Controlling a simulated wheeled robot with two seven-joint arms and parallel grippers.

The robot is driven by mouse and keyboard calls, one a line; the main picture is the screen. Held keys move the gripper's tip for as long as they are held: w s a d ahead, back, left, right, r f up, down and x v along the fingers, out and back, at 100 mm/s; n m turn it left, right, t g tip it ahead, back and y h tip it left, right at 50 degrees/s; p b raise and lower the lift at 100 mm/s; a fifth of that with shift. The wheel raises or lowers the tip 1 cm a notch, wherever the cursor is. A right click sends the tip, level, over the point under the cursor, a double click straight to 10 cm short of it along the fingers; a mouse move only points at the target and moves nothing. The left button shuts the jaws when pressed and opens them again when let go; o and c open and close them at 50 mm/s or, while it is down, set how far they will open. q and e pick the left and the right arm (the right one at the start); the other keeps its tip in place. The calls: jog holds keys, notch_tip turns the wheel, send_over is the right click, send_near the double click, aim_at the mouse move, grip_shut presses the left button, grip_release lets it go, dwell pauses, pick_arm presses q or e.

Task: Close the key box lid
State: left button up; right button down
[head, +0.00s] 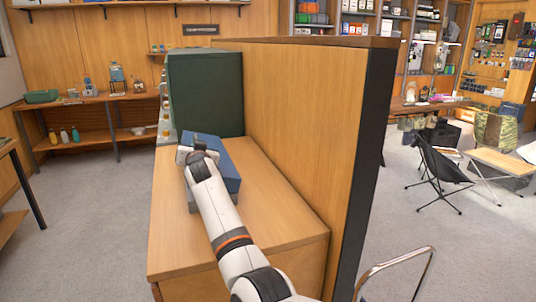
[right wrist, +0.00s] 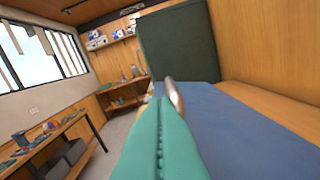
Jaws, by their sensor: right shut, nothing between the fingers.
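The key box (head: 229,169) is a blue box on the wooden counter. Its broad blue top, which I take for the lid, looks down or nearly down; my arm hides part of the box, so any small gap cannot be made out. In the right wrist view the flat blue surface (right wrist: 245,130) fills the lower right. My right gripper (head: 183,154) is shut and empty at the left edge of the box; whether it touches cannot be told. In the right wrist view a teal finger (right wrist: 160,135) shows large beside the blue surface. My left gripper is out of view.
A dark green cabinet (head: 205,92) stands on the counter (head: 275,215) just behind the box. A tall wooden partition (head: 300,110) rises along the right side. The counter front is clear. A shelf table (head: 90,100) stands further back left.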

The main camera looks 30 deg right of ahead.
jog(key=shift+w+a+f+n+b, duration=0.1)
jog(key=shift+a+f+n+b, duration=0.35)
jog(key=shift+n+b, duration=0.1)
jog(key=shift+a+f+n+b, duration=0.25)
jog(key=shift+a+f+b, duration=0.1)
jog(key=shift+b, duration=0.15)
dwell(0.5)
jog(key=shift+d, duration=0.1)
dwell(0.5)
